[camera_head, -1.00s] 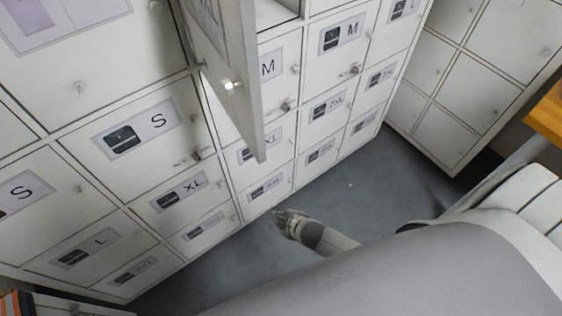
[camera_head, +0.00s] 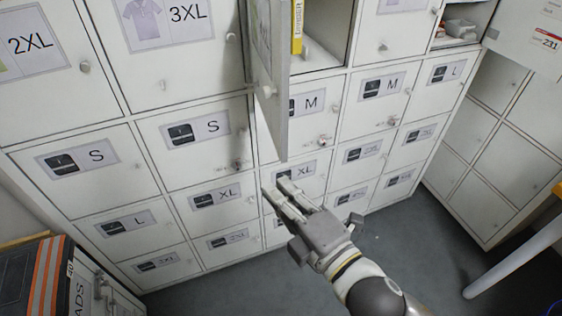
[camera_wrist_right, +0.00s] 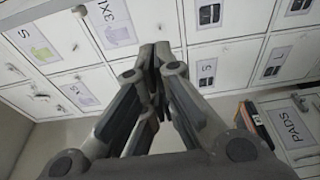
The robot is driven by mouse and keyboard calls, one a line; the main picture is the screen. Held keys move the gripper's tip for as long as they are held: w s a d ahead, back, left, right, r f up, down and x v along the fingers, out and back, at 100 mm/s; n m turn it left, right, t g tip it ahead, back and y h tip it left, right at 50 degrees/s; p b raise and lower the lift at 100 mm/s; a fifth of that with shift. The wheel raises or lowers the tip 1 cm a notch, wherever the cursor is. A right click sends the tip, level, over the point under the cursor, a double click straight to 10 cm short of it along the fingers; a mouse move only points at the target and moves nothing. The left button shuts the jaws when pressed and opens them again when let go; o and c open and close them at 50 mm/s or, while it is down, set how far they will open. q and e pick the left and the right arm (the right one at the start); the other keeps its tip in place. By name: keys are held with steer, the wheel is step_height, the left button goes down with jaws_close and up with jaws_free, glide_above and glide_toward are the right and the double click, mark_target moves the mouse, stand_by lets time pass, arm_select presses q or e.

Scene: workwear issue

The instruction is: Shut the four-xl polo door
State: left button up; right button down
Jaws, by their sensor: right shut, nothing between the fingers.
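An open white locker door (camera_head: 270,85) stands out from the upper row in the head view, seen nearly edge-on. Its label is too slanted to read in full. A knob sits near its lower part. To its right is the open compartment (camera_head: 322,52) with a yellow binder (camera_head: 297,26) inside. My right gripper (camera_head: 283,194) is shut and empty, just below the door's lower end and in front of the lower lockers, apparently apart from the door. In the right wrist view its fingers (camera_wrist_right: 158,60) are together. My left gripper is out of view.
A second door (camera_head: 530,42) stands open at the upper right, beside a compartment with items (camera_head: 463,28). A 3XL polo locker (camera_head: 180,50) is shut left of the open door. Dark bins with orange stripes (camera_head: 40,275) stand lower left. Grey floor (camera_head: 400,255) is clear.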

steer(key=p+x, duration=0.3)
steer(key=x, duration=0.7)
steer(key=d, duration=0.1)
steer(key=d+p, duration=0.1)
steer(key=d, duration=0.2)
steer(key=shift+w+f+p, duration=0.1)
steer(key=shift+w+p, duration=0.2)
steer(key=shift+w, duration=0.05)
steer(key=shift+a, duration=0.1)
